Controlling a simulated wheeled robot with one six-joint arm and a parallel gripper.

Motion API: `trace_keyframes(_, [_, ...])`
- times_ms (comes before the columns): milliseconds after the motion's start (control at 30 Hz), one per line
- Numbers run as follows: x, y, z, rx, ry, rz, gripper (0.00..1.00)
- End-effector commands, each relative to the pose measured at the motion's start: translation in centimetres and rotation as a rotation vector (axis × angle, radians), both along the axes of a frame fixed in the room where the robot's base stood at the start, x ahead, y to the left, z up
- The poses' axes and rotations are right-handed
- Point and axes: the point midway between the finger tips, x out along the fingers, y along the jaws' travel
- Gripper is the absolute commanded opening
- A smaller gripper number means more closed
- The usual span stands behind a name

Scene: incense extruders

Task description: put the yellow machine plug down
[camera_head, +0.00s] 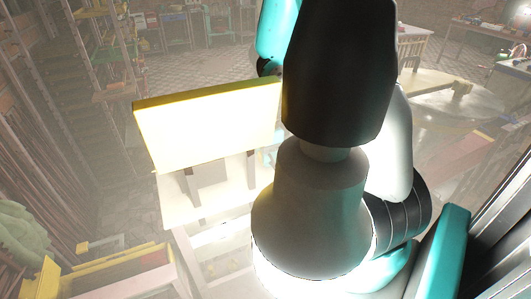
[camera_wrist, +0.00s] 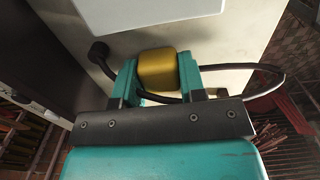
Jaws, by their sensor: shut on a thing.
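The yellow machine plug (camera_wrist: 157,70) is a small rounded block in the wrist view. My gripper (camera_wrist: 158,76) has teal fingers on both sides of it and is shut on it. A dark cable (camera_wrist: 268,69) passes by the plug and loops out to the right; another stretch meets a round black fitting (camera_wrist: 98,52) on the left. A pale machine face (camera_wrist: 225,52) lies just beyond the plug; I cannot tell whether they touch. In the head view my arm fills the middle, and neither the plug nor my fingers can be made out.
In the head view a pale panel with a yellow edge (camera_head: 207,125) stands left of my arm. A yellow-rimmed box (camera_head: 118,277) is at the lower left, and a round table (camera_head: 440,92) at the right. A red slatted holder (camera_wrist: 284,100) with sticks shows in the wrist view.

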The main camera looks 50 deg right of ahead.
Motion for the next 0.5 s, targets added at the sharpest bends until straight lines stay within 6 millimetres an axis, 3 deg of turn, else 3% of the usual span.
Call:
trace_keyframes(67, [0.0, 0.0, 0.01, 0.0, 0.0, 0.0, 0.0])
trace_keyframes(100, [-0.01, 0.0, 0.01, 0.0, 0.0, 0.0, 0.44])
trace_keyframes(200, [-0.01, 0.0, 0.02, 0.0, 0.0, 0.0, 0.63])
trace_keyframes(500, [0.0, 0.01, 0.4, 0.0, 0.0, 0.0, 0.63])
